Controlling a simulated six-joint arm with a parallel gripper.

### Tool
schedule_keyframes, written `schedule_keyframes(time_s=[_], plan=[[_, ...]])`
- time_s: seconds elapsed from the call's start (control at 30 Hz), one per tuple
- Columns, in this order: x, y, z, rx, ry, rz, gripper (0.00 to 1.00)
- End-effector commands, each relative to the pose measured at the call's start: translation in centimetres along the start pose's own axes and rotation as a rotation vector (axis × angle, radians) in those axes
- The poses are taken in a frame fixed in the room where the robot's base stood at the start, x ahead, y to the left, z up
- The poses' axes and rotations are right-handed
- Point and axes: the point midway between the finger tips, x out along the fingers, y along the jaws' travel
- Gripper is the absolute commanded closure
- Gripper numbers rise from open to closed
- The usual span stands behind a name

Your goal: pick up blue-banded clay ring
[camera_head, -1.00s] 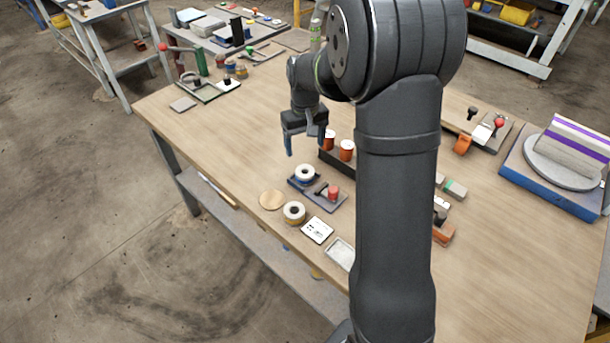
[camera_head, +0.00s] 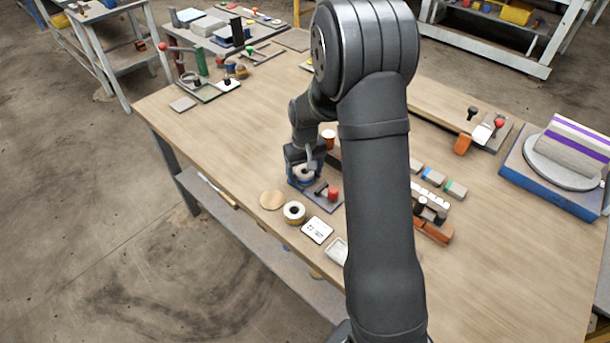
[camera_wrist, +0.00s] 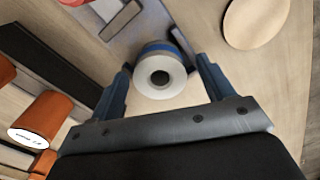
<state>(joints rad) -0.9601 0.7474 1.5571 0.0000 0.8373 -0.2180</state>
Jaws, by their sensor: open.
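The blue-banded clay ring (camera_head: 304,173) is a pale ring with a dark hole and a blue band, on the blue-grey fixture plate (camera_head: 318,194). In the wrist view the ring (camera_wrist: 160,76) lies between the two blue fingers of my gripper (camera_wrist: 163,68). The fingers are open, one on each side, with a visible gap to the ring on both sides. In the head view my gripper (camera_head: 304,165) is down over the ring and partly hides it.
A similar ring with a yellowish band (camera_head: 294,212) and a round wooden disc (camera_head: 272,200) are nearby. A red knob (camera_head: 333,194) stands on the same plate. Orange cylinders (camera_wrist: 42,117) stand beside a dark block (camera_wrist: 45,55).

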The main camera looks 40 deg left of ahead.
Motion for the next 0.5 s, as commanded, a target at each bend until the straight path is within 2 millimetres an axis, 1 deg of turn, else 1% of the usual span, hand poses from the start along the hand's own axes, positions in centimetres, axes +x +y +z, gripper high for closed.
schedule_keyframes(time_s=[0.07,0.1,0.17,0.3,0.33,0.5], plan=[[-0.03,0.0,-0.01,0.0,0.0,0.0,0.26],[-0.03,0.0,-0.01,0.0,0.0,0.0,0.33],[-0.05,0.0,-0.01,0.0,0.0,0.0,0.45],[-0.06,0.0,-0.01,0.0,0.0,0.0,0.73],[-0.06,0.0,-0.02,0.0,0.0,0.0,0.77],[-0.09,0.01,-0.03,0.0,0.001,0.0,0.77]])
